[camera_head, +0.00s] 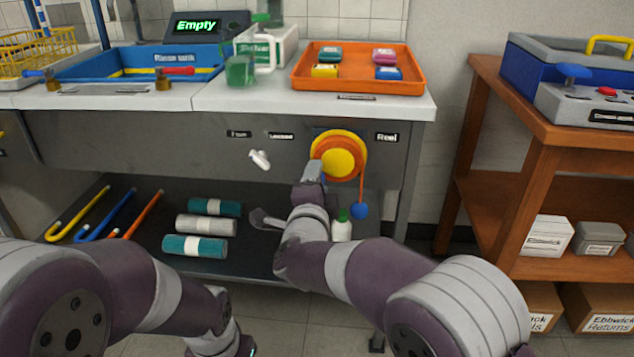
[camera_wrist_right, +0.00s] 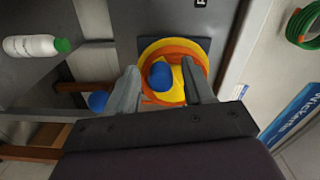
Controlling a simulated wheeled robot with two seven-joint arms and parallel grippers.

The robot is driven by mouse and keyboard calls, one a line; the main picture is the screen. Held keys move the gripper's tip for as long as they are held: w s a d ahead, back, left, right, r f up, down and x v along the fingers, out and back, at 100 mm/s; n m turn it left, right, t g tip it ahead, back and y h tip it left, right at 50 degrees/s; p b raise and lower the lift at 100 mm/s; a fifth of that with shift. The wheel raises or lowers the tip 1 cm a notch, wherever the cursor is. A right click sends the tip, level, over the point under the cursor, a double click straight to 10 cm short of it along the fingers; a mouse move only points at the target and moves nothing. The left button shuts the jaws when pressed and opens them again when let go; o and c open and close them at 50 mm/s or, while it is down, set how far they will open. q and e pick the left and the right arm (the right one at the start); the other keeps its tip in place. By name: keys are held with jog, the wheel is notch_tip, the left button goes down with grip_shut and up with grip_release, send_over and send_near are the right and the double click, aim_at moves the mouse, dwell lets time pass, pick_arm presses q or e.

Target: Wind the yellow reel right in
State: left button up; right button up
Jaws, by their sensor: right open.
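The yellow reel (camera_head: 345,158) is on the front panel of the bench, near its "Reel" label. Orange cord is wound around it and hangs down at the right to a blue ball (camera_head: 360,211). In the right wrist view the reel (camera_wrist_right: 189,58) has a blue knob (camera_wrist_right: 160,75) on its yellow face, and the blue ball (camera_wrist_right: 98,101) is off to the left. My right gripper (camera_wrist_right: 161,80) is open, its fingers on either side of the knob; contact cannot be told. In the head view the gripper (camera_head: 312,172) covers the reel's lower left. My left gripper is out of view.
A white handle (camera_head: 260,159) sticks out of the panel left of the reel. A white bottle with a green cap (camera_head: 341,228) stands on the shelf below. Rolled bundles (camera_head: 206,225) and hooked canes lie further left. An orange tray (camera_head: 415,86) is on the bench above.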

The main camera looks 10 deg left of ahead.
jog(key=s+p, duration=0.4)
jog(key=s, duration=0.8)
jog(key=shift+s, duration=0.3)
